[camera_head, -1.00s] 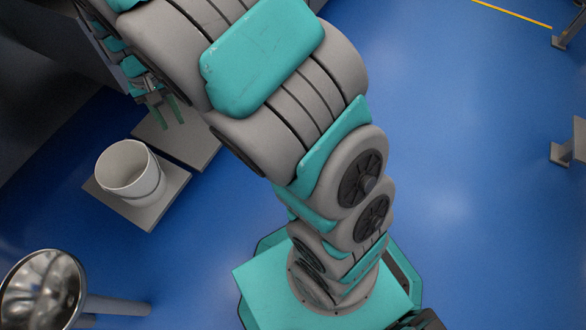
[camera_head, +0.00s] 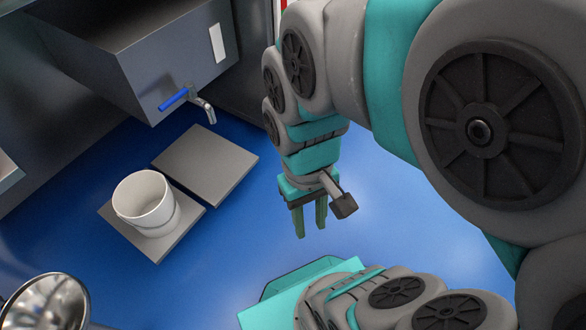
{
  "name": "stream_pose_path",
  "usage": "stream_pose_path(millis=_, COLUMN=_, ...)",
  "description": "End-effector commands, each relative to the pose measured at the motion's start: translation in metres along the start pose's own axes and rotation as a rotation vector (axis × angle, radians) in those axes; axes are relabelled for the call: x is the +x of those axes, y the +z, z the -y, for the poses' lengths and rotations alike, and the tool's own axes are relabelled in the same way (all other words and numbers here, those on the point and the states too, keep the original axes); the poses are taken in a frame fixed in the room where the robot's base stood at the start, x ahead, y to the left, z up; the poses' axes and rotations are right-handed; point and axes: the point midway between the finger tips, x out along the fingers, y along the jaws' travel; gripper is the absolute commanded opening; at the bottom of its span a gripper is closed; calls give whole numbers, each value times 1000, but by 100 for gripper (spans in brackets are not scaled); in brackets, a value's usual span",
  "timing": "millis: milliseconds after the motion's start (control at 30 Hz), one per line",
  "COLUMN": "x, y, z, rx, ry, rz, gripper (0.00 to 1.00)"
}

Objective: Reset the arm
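My gripper (camera_head: 311,222) hangs at the end of my arm, to the right of the grey plates and above the blue floor. Its two green fingers point down and stand apart, with nothing between them. My arm folds across the top and right of the view and hides much of the floor there. A white tub (camera_head: 146,203) stands upright on the left grey plate (camera_head: 184,230), well to the left of my gripper and not touching it.
A second grey plate (camera_head: 208,168) is bare. Above it, a grey tank (camera_head: 140,60) has a tap (camera_head: 202,105) with a blue lever. A shiny metal bowl-shaped thing (camera_head: 48,308) is at the lower left. Blue floor (camera_head: 225,265) between the plates and my base is clear.

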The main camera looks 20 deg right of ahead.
Motion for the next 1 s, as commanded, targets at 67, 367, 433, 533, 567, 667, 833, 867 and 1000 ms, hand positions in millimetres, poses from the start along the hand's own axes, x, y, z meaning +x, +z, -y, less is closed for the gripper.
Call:
stream_pose_path(millis=67, x=0, y=3, z=0, rx=-2, ry=0, rz=0, gripper=35)
stream_pose_path(millis=367, x=-3, y=3, z=0, rx=-2, ry=0, rz=1, gripper=35)
stream_pose_path(millis=433, x=-10, y=4, z=0, rx=-2, ry=0, rz=1, gripper=35)
stream_pose_path(millis=533, x=-29, y=7, z=0, rx=-2, ry=0, rz=1, gripper=35)
stream_pose_path(millis=567, x=-36, y=8, z=0, rx=-2, ry=0, rz=1, gripper=35)
stream_pose_path(millis=667, x=-63, y=12, z=0, rx=-2, ry=0, rz=1, gripper=35)
stream_pose_path(millis=833, x=-97, y=18, z=0, rx=-2, ry=0, rz=1, gripper=35)
stream_pose_path(millis=867, x=-97, y=18, z=0, rx=-2, ry=0, rz=1, gripper=35)
stream_pose_path(millis=1000, x=-97, y=18, z=0, rx=-2, ry=0, rz=1, gripper=35)
